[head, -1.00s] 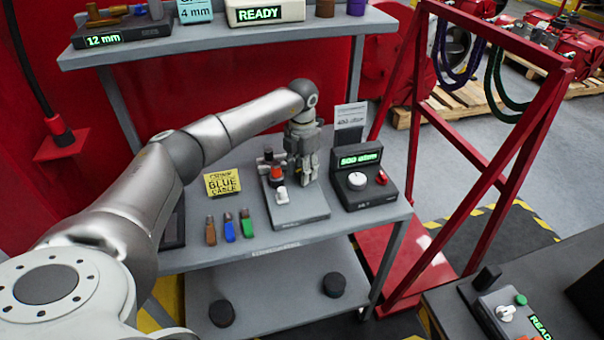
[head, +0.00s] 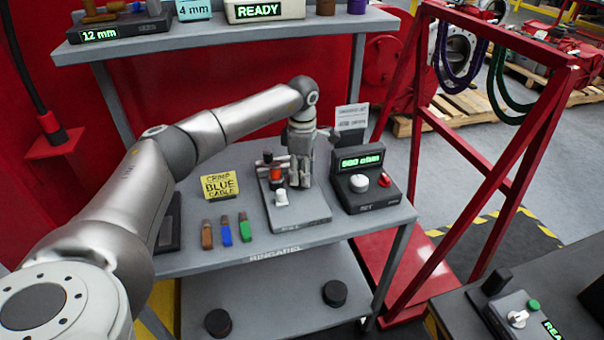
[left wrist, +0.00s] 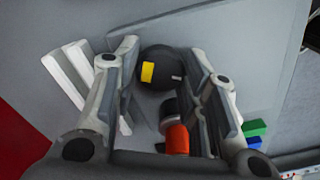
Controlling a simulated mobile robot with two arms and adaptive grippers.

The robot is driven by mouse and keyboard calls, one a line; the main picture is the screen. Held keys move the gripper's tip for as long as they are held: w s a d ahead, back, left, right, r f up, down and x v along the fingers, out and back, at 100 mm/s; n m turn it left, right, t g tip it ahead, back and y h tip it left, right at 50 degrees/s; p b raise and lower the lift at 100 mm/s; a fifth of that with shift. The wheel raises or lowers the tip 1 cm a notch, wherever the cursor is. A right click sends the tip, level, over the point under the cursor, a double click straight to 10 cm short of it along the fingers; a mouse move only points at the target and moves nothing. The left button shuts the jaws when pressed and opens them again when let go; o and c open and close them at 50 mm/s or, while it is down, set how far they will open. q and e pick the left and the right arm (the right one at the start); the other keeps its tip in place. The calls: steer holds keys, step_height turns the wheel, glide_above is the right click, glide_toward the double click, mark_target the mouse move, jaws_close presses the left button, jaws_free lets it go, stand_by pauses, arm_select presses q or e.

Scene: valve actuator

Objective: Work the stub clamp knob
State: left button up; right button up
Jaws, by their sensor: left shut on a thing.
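A grey fixture plate (head: 300,214) lies on the bench in the head view, with an orange cylinder (head: 276,175) and a white knob (head: 281,198) on it. My left gripper (head: 300,180) points down over the plate, just right of the orange cylinder. In the left wrist view a round black knob (left wrist: 160,70) with a yellow mark sits between the fingers of my left gripper (left wrist: 160,90), which is shut on it. The orange cylinder (left wrist: 177,138) is close beside the right finger. In the head view the gripper hides the black knob. My right gripper is out of view.
A meter box (head: 366,182) with a lit green display stands right of the plate. A yellow sign (head: 220,186) and brown, blue and green pieces (head: 227,230) are on the left. A shelf (head: 230,40) overhangs behind. A red frame (head: 470,150) stands at the right.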

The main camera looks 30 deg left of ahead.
arm_select(q)
steer(key=m+b, duration=0.1)
steer(key=m, duration=0.4)
steer(key=shift+w+m, duration=0.1)
steer(key=shift+m, duration=0.2)
steer(key=m, duration=0.4)
steer(key=shift+r+m+b, duration=0.1)
steer(key=shift+m+b, duration=0.2)
steer(key=o, duration=1)
step_height(320, 180, up, 12)
steer(key=shift+f, duration=0.1)
